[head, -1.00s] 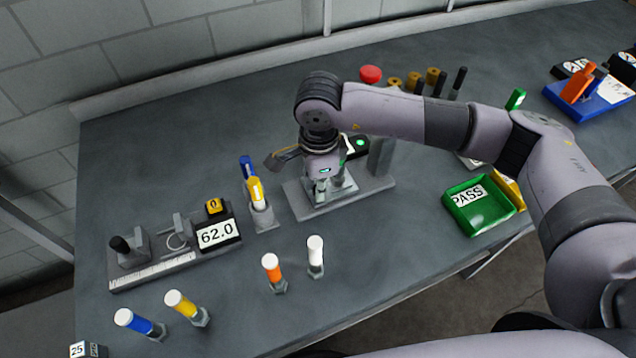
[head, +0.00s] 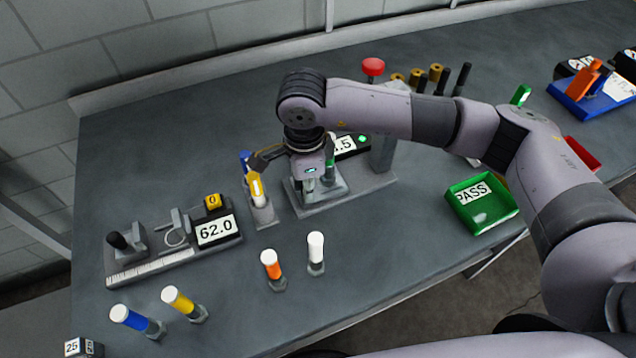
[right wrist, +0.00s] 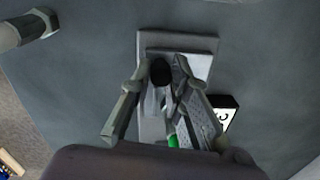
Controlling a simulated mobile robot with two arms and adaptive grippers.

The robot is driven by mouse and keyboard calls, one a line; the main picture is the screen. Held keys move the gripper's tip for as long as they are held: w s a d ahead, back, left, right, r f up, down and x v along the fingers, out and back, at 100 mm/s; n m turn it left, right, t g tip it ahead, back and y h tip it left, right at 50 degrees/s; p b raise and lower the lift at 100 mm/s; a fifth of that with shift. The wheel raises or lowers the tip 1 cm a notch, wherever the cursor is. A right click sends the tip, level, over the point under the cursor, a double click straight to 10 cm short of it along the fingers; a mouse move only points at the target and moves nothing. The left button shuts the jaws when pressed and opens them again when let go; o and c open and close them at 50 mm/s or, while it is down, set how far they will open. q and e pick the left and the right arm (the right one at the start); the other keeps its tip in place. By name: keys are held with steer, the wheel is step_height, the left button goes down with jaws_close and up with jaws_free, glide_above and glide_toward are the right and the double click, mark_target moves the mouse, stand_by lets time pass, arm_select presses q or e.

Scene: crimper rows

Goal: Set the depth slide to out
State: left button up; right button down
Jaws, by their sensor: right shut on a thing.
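A grey fixture (head: 372,186) stands mid-table with an upright post, a pale plate (head: 341,189) and a display (head: 344,143) ending in ".5". My right gripper (head: 318,185) points down over the pale plate. In the right wrist view the gripper (right wrist: 160,92) is shut on a small piece, with a dark round knob (right wrist: 160,70) showing at its fingertips. The fingers hide most of the held piece. A bit of green (head: 331,166) shows behind the gripper. No label names the depth slide, and its position cannot be read. My left gripper is not in view.
A ruler gauge (head: 150,270) reading 62.0 stands left. A holder (head: 263,213) with blue and yellow pieces is close beside the fixture. Capped orange (head: 272,268) and white (head: 316,250) pieces stand in front. A green PASS tray (head: 482,212) is right.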

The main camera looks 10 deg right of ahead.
steer(key=shift+s+a, duration=0.15)
steer(key=shift+a, duration=0.7)
steer(key=c, duration=1.5)
jaws_free()
steer(key=shift+a, duration=0.1)
steer(key=r, duration=1.2)
steer(key=shift+s, duration=0.2)
